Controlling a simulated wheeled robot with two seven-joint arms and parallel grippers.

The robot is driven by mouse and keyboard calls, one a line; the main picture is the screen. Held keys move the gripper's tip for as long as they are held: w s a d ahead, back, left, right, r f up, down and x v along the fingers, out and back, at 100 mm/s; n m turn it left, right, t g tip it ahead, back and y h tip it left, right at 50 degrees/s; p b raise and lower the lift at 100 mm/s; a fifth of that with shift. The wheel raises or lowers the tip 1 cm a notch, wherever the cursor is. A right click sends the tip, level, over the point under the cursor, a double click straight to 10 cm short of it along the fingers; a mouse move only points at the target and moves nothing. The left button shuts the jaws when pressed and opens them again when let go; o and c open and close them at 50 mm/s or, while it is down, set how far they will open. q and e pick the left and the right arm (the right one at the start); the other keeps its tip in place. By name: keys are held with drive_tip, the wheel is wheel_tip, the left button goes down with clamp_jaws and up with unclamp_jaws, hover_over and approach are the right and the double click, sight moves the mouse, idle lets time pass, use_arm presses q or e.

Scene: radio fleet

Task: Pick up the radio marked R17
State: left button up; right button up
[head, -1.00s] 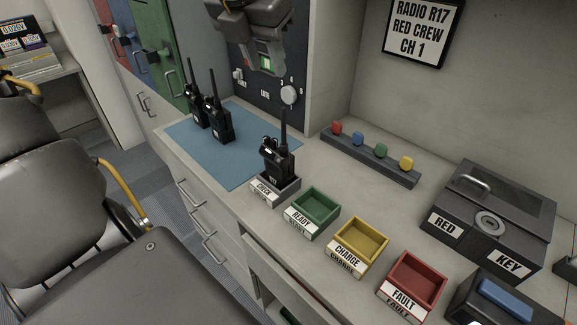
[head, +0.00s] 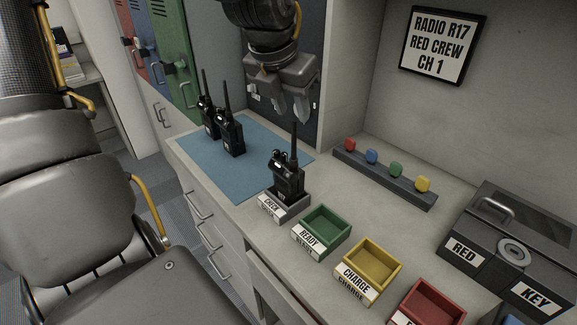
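One black radio (head: 287,179) with an upright antenna stands in the grey holder labelled CHECK (head: 270,208). Two more black radios, one at the back (head: 209,128) and one in front of it (head: 231,138), stand on the blue mat (head: 256,172). Their number marks are too small to read, so I cannot tell which is R17. A wall sign (head: 438,45) reads RADIO R17, RED CREW, CH 1. My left gripper (head: 289,108) hangs above and behind the CHECK radio, fingers apart and empty, touching no radio. My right gripper is not in view.
Green READY (head: 322,229), yellow CHARGE (head: 369,264) and red trays (head: 433,300) line the counter front. A rack of coloured tabs (head: 385,178) lies behind them. A dark RED KEY box (head: 515,240) stands at right. The counter between rack and trays is clear.

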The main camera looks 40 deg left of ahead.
sight(294, 121)
use_arm(q)
drive_tip(key=shift+s+f, duration=0.1)
drive_tip(key=shift+f, duration=0.2)
drive_tip(key=p+x, duration=0.1)
drive_tip(key=x, duration=0.3)
drive_tip(key=shift+f, duration=0.35)
drive_tip(key=shift+r, duration=0.1)
clamp_jaws()
idle(0.8)
